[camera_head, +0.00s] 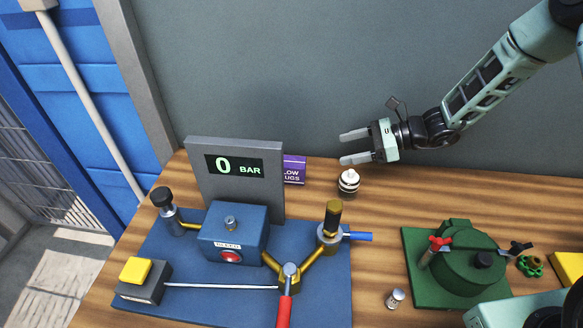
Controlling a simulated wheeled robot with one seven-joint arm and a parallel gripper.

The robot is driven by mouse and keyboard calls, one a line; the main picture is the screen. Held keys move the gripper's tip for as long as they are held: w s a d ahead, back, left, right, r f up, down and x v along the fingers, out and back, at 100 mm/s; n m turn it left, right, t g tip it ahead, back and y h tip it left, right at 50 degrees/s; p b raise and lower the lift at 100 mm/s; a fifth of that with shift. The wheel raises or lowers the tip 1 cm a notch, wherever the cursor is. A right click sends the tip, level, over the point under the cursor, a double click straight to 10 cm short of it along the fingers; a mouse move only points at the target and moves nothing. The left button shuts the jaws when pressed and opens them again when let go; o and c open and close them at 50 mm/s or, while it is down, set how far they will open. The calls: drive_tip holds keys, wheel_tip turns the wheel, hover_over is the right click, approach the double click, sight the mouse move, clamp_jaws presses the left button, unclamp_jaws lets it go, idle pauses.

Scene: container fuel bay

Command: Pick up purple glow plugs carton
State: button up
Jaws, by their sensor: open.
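The purple carton (294,169) stands at the back of the wooden bench, near the wall. Its left part is hidden behind the grey gauge panel; part of its white lettering, "LOW" and "UGS", shows. My gripper (346,147) is open and empty. It points left and sits in the picture to the right of the carton and a little higher, apart from it.
The grey gauge panel (194,172) reading 0 BAR stands on a blue plate (185,265) with a blue box, valves and a red lever. A green fixture (462,262) and a small metal cylinder (395,298) are at right.

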drive_tip(key=b, duration=0.4)
approach(290, 161)
drive_tip(key=x, duration=0.5)
drive_tip(key=shift+s+a+f, duration=0.1)
drive_tip(key=shift+a, duration=0.15)
drive_tip(key=b+x, duration=0.1)
drive_tip(key=x, duration=0.4)
drive_tip(key=shift+d+f+b, duration=0.1)
drive_tip(key=shift+f+b, duration=0.05)
drive_tip(key=shift+b, duration=0.25)
drive_tip(key=c, duration=1)
drive_tip(key=shift+c, duration=0.6)
drive_tip(key=shift+r, duration=0.2)
